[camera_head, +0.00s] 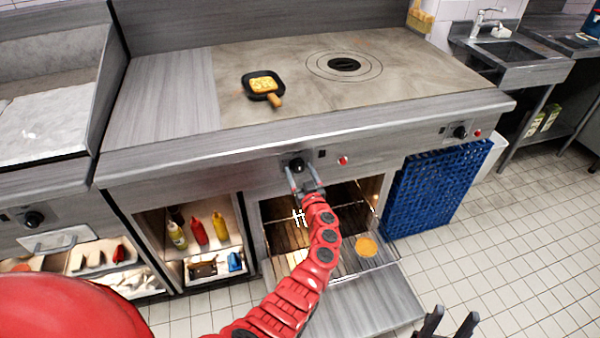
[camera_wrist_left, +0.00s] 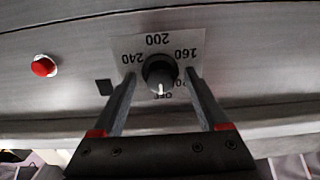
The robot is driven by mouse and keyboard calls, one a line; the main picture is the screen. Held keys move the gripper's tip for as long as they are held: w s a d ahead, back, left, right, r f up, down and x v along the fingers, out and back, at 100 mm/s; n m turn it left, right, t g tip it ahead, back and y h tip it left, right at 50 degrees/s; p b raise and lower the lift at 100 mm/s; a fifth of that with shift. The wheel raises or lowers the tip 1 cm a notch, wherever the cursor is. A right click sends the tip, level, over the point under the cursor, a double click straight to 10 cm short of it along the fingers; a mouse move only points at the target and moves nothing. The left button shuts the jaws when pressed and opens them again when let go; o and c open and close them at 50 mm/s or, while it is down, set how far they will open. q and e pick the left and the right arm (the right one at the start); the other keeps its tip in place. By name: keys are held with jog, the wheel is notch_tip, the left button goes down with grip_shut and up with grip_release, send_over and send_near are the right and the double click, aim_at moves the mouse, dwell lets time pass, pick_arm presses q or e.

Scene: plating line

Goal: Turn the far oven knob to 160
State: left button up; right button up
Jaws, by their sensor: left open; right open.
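A dark round knob (camera_head: 297,164) sits on the front panel of the stove above the open oven. In the left wrist view the knob (camera_wrist_left: 159,71) is on a pale dial plate (camera_wrist_left: 126,46) whose numbers appear upside down: 240, 200, 160, a partly hidden label, and OFF. The knob's white mark points toward OFF. My left gripper (camera_head: 304,179) is open in front of the knob; in the left wrist view its fingers (camera_wrist_left: 162,76) lie either side of it, and contact cannot be told. My right gripper (camera_head: 447,322) is open and empty at the bottom edge.
The oven door (camera_head: 370,300) is folded down, with a round orange item (camera_head: 366,246) on the rack. A red button (camera_head: 343,160) is beside the knob. Another knob (camera_head: 460,131) is farther right above a blue crate (camera_head: 435,190). A pan (camera_head: 262,88) stands on the stovetop.

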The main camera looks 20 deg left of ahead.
pick_arm(q)
jog(key=shift+s+r, duration=0.1)
grip_shut()
jog(key=shift+a+r, duration=0.1)
